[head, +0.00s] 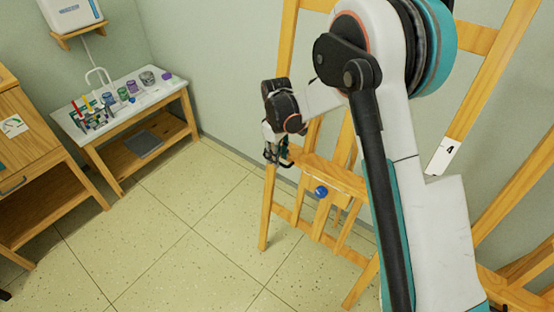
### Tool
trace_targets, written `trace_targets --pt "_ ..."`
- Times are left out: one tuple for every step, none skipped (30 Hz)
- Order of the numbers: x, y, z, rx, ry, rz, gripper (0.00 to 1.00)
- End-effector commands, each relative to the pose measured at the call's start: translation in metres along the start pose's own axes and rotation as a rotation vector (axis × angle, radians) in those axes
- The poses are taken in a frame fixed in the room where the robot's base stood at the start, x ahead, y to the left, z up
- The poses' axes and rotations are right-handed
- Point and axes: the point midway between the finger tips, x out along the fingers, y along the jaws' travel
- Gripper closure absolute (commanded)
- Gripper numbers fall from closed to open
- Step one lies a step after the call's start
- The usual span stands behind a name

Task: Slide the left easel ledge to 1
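A wooden easel (267,207) stands against the wall behind my arm. Its ledge (335,178) is a light wooden bar low on the easel, with a blue knob (320,191) on the front below it. The right part of the ledge is hidden behind my arm. My gripper (275,158) points down at the left end of the ledge. It looks close to that end, but I cannot tell whether it touches. The fingers are small and dark, and I cannot tell if they are open. No scale mark reading 1 is visible.
A white card marked 4 (443,156) is on an easel upright at the right. A white-topped table (120,107) with jars and a tap stands at the back left. A wooden cabinet (30,150) is at the left edge. The tiled floor (185,240) between is clear.

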Motion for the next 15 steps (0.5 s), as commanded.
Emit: trace_targets --pt "0.0050 0.0001 -0.0001 0.000 0.000 0.000 0.71" --pt "0.0067 0.0001 0.0000 0.000 0.000 0.000 0.71" --pt "0.0084 0.0001 0.0000 0.000 0.000 0.000 0.71" --pt "0.0093 0.0001 0.0000 0.000 0.000 0.000 0.71" --pt "0.0100 0.0001 0.0000 0.000 0.000 0.000 0.71" --pt "0.0104 0.0001 0.0000 0.000 0.000 0.000 0.71" --pt "0.0106 0.0001 0.0000 0.000 0.000 0.000 0.71" --pt "0.0106 0.0000 0.0001 0.000 0.000 0.000 0.71" --pt "0.0105 0.0000 0.0001 0.000 0.000 0.000 0.71" --pt "0.0104 0.0000 0.0001 0.000 0.000 0.000 0.71" --pt "0.0103 0.0000 0.0001 0.000 0.000 0.000 0.71" --pt "0.0102 0.0000 0.0001 0.000 0.000 0.000 0.71" --pt "0.0102 0.0000 0.0001 0.000 0.000 0.000 0.71" --pt "0.0102 0.0000 0.0000 0.000 0.000 0.000 0.77" --pt "0.0101 0.0000 0.0000 0.000 0.000 0.000 0.86"
